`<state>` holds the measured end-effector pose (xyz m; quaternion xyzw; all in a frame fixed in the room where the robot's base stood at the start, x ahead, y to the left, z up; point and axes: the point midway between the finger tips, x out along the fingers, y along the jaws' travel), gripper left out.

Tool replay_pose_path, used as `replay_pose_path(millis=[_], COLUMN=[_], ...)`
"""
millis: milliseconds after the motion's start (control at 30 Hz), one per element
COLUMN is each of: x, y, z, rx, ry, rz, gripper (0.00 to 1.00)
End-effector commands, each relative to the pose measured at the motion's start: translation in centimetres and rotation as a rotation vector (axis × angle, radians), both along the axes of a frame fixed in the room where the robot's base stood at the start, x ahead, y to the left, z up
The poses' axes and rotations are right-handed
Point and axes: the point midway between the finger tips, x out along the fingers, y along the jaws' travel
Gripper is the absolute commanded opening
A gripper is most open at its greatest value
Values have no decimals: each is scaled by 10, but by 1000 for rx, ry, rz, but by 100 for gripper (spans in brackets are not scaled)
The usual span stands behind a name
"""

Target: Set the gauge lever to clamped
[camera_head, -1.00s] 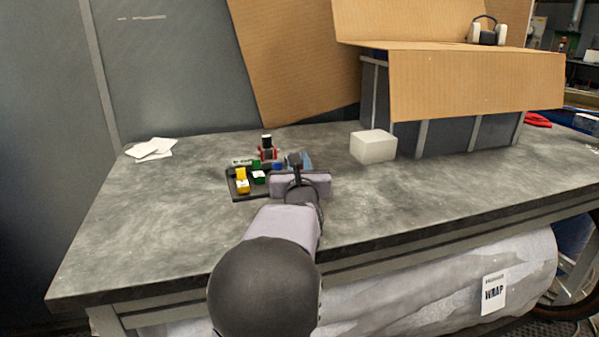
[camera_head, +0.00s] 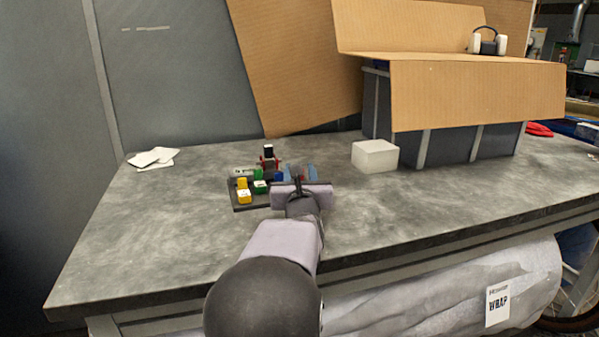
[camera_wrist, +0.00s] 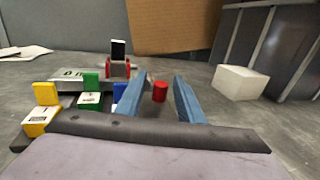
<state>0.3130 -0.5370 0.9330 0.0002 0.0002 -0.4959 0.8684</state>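A small fixture, which I take to be the gauge, has a red bracket (camera_head: 269,164) and an upright black lever with a pale tip (camera_head: 268,149). In the wrist view the lever (camera_wrist: 118,52) stands up behind the colored blocks, left of my fingers. A grey part marked with letters lies beside the bracket. My gripper (camera_wrist: 161,78) is open, its two blue fingers apart. A red cylinder (camera_wrist: 160,92) shows between the fingers; whether either finger touches it I cannot tell. In the head view my gripper (camera_head: 299,174) covers the panel's right end.
A dark panel (camera_head: 236,206) carries yellow (camera_wrist: 40,121), green (camera_wrist: 90,101) and blue (camera_wrist: 119,92) blocks. A white block (camera_head: 375,155) stands right of my gripper, before a dark cardboard-topped case (camera_head: 450,145). Papers (camera_head: 153,157) lie at the left. The table's left front is clear.

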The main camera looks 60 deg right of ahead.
Motion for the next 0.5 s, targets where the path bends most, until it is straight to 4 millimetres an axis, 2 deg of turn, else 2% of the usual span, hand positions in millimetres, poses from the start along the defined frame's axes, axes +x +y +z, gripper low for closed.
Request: replay_pose_path(millis=[500], x=[-28], y=[46], z=[1], rx=[-5], ry=[-2], rz=[-1], gripper=[35])
